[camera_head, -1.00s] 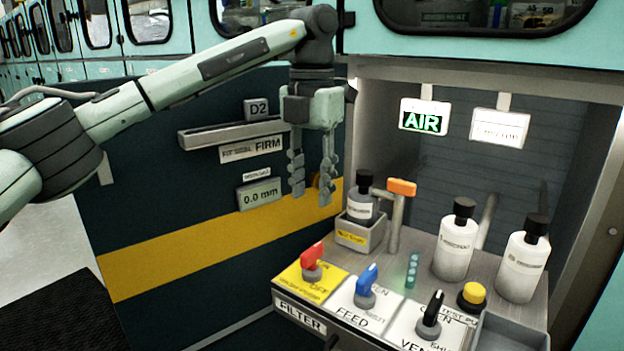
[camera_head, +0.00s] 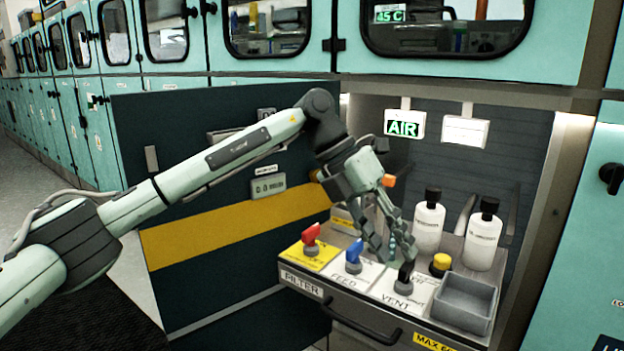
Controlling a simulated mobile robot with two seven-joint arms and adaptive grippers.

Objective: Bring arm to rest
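My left arm comes in from the left, and its gripper (camera_head: 392,252) points down over the front panel. Its two fingers stand apart with nothing seen between them. The fingertips are close to the black VENT knob (camera_head: 405,273); I cannot tell whether they touch it. The red FILTER knob (camera_head: 310,235) and the blue FEED knob (camera_head: 354,250) are to the left of the gripper. My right gripper is not in view.
Two white bottles (camera_head: 428,226) (camera_head: 483,238) with black caps stand behind the panel. A yellow button (camera_head: 440,262) and an empty grey tray (camera_head: 465,300) are at the right. A lit AIR sign (camera_head: 404,124) hangs above. A dark cabinet side (camera_head: 215,280) stands to the left.

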